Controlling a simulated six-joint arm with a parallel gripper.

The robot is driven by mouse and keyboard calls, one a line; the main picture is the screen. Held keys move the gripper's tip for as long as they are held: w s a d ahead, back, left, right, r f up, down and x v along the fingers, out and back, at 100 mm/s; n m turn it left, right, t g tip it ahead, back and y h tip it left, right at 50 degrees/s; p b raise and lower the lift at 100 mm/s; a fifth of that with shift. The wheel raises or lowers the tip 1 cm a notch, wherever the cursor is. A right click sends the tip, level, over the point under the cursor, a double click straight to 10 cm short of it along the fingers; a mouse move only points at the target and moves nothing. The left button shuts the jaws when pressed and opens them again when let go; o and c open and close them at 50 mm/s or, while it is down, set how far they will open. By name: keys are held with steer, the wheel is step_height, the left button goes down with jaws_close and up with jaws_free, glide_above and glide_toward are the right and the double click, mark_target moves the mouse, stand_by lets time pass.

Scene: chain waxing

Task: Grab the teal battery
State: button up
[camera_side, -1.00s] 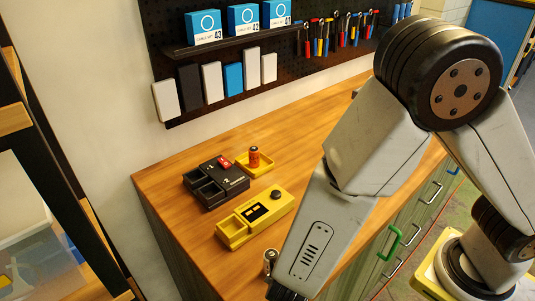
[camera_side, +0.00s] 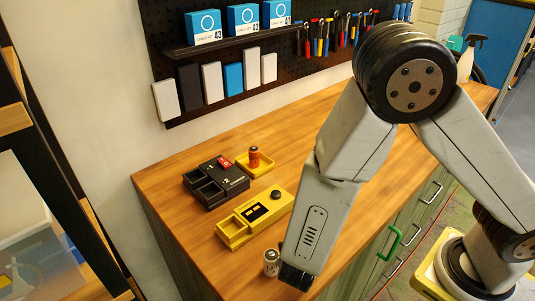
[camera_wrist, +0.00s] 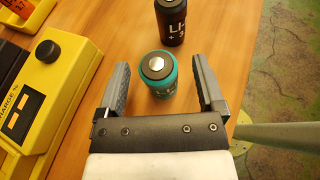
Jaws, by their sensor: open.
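The teal battery (camera_wrist: 161,80) stands upright in the wrist view, its silver top facing the camera. My gripper (camera_wrist: 164,66) is open, with one finger on each side of the battery and a visible gap on both sides. It is not holding it. In the side view my gripper (camera_side: 297,277) is low over the near end of the wooden bench. A small battery with a pale body (camera_side: 271,263) stands just left of it there; I cannot tell its identity. The teal colour cannot be made out in the side view.
A black battery (camera_wrist: 172,20) stands just beyond the teal one. A yellow charger or tester (camera_side: 256,217) and a black charger (camera_side: 215,181) lie further back. The bench edge is close on the right.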

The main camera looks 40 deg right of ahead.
jaws_close()
steer(key=shift+r, duration=0.1)
stand_by(0.4)
steer(key=shift+r, duration=4.9)
